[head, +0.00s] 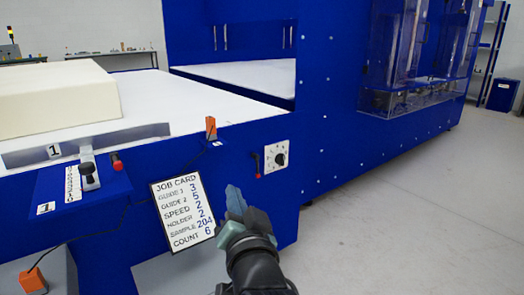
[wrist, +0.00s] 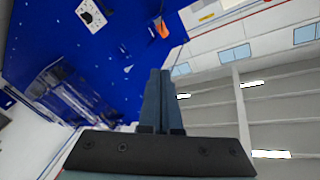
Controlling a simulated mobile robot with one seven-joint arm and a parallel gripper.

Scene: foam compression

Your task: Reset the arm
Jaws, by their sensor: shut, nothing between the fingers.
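My gripper (head: 235,200) shows in the lower middle of the head view, in front of the blue machine's side, just right of the job card (head: 183,212). Its fingers point up and are shut together with nothing between them. In the wrist view the two fingers (wrist: 157,95) lie side by side, touching, with no object at their tips. The rest of my arm runs down out of the head view at the bottom.
The blue machine (head: 330,130) fills the middle. A cream foam block (head: 55,97) lies on its white table (head: 190,103). A control panel with a lever (head: 88,175), a dial plate (head: 277,157) and an orange piece (head: 211,128) are near my gripper. Grey floor (head: 400,220) at right is clear.

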